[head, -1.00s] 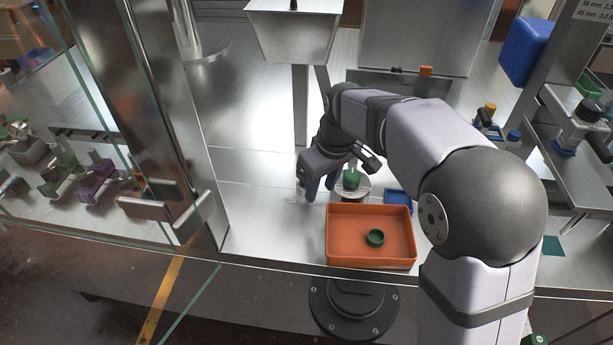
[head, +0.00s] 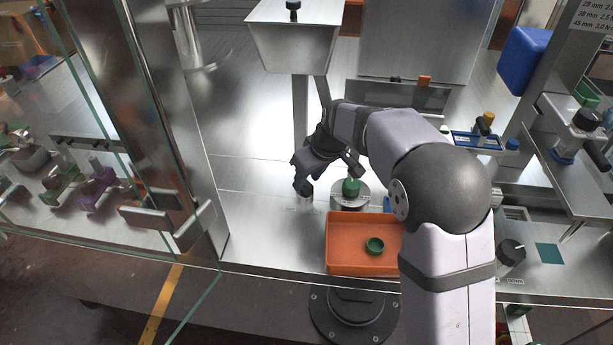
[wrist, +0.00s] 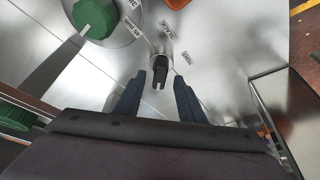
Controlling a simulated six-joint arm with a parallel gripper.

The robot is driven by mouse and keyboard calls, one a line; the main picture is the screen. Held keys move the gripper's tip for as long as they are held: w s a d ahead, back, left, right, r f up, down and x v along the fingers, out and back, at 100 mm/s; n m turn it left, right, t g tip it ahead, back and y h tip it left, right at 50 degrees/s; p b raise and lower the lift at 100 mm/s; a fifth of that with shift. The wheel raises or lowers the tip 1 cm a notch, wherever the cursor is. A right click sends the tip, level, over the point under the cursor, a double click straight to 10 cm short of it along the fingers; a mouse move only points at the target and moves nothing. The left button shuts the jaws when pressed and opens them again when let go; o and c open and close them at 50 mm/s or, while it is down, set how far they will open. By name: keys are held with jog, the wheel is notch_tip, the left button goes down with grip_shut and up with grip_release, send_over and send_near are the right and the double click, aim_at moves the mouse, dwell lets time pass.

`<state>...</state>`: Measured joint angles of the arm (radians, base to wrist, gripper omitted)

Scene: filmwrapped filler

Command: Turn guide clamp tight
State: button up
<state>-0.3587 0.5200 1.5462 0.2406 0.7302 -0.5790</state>
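A small black knob (wrist: 158,72) with a slotted grip stands on a round silver base, with printed lettering beside it on the metal plate. I take it to be the guide clamp. In the wrist view my gripper (wrist: 159,78) is open, with one dark finger on each side of the knob. I see no clear contact, and the depth of the fingers is hard to judge. In the head view my gripper (head: 303,186) points down at the metal deck, left of a green knob (head: 351,188). It hides most of the clamp there.
The green knob (wrist: 95,18) also shows in the wrist view, next to millimetre markings. An orange tray (head: 345,262) holding a green ring (head: 375,245) lies in front. A hopper (head: 294,38) stands behind. Glass panels and a steel post close off the left side.

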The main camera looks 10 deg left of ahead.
jog(key=shift+x, duration=0.9)
grip_shut()
